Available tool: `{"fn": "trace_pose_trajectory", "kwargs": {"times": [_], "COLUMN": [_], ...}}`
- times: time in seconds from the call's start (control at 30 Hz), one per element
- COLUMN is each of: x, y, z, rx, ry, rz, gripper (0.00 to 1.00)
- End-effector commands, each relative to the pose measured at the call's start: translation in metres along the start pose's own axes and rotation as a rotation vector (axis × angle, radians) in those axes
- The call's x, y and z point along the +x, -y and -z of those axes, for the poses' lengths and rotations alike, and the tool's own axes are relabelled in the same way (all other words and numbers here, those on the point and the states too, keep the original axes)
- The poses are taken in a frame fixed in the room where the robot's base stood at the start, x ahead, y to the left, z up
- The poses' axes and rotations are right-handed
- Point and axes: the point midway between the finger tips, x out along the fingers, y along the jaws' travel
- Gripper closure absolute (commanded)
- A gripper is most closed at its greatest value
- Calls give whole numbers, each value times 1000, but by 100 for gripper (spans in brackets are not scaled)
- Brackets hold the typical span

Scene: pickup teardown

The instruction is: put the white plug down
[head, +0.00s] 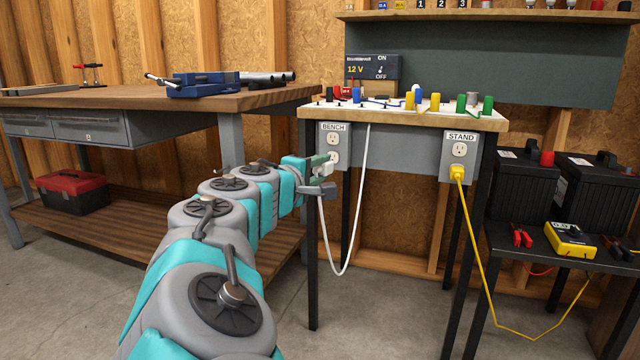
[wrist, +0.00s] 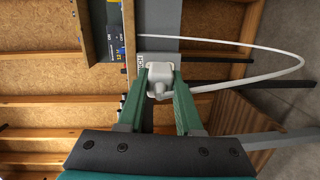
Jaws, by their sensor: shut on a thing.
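The white plug (head: 326,169) is at the lower part of the BENCH outlet (head: 333,146), on the left front of the small workbench. My gripper (head: 321,165) is shut on it. The wrist view shows the white plug (wrist: 159,76) between the two green fingers of my gripper (wrist: 159,80), right in front of the outlet plate. I cannot tell whether its prongs are in the socket. Its white cord (head: 343,272) hangs in a loop below and runs up to the bench top. The gripper partly hides the plug in the head view.
A yellow plug (head: 457,172) sits in the STAND outlet (head: 459,148) to the right. The small workbench top (head: 395,110) holds several coloured parts. A large wooden workbench (head: 130,98) stands at left. Batteries (head: 597,195) and a yellow meter (head: 570,238) are on a black stand at right.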

Motion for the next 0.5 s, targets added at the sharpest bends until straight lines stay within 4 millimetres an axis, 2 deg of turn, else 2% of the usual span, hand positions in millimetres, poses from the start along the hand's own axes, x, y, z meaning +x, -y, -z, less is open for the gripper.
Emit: {"fn": "trace_pose_trajectory", "kwargs": {"times": [0.5], "x": [41], "y": [32], "z": [-28], "rx": [-8], "ry": [-76], "rz": [4], "gripper": [100]}}
